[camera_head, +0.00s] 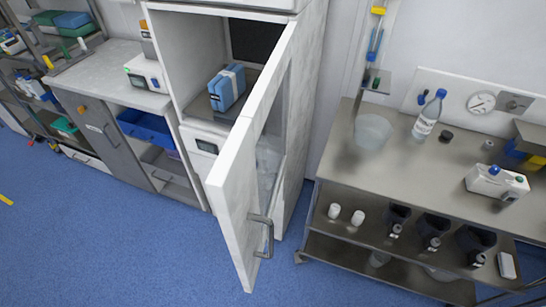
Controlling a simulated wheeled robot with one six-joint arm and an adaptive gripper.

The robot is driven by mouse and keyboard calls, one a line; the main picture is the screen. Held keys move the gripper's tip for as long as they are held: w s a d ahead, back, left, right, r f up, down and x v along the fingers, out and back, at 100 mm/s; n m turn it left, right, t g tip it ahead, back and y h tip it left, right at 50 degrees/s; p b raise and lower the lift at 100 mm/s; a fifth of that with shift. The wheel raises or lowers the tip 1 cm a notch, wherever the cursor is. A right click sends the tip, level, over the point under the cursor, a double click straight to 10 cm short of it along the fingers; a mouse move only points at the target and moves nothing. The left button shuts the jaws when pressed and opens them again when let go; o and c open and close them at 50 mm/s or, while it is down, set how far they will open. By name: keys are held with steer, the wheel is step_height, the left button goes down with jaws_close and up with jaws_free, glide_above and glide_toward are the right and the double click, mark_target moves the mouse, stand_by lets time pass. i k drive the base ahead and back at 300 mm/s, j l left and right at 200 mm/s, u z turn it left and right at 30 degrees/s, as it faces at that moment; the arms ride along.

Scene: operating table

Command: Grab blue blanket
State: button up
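A folded blue bundle with a pale band, which looks like the blue blanket (227,88), sits upright on a shelf inside the white cabinet (182,60). The cabinet door (239,190) stands open toward me, with its handle (266,236) low on the door. The door edge rises just to the right of the bundle and hides part of the cabinet's inside. The bundle's left and front sides are in clear view. My gripper is not in view.
A steel table (400,165) at the right holds a bottle (429,115), a clear bowl (373,131) and a white device (496,184). A grey counter (105,75) stands left of the cabinet. The blue floor (130,250) in front is clear at the left.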

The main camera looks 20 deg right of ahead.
mark_target(224, 90)
steer(key=i+j, duration=0.15)
steer(key=j, duration=0.2)
steer(key=i+j+z, duration=0.1)
steer(key=j, duration=0.25)
steer(key=i+j, duration=0.2)
steer(key=j, duration=0.15)
steer(key=i+j+z, duration=0.1)
steer(key=j, duration=0.2)
steer(key=i+j, duration=0.15)
steer(key=j, duration=0.25)
steer(key=i+j+z, duration=0.1)
steer(key=j, duration=0.25)
steer(key=i+j, duration=0.15)
steer(key=j, duration=0.2)
steer(key=z, duration=0.05)
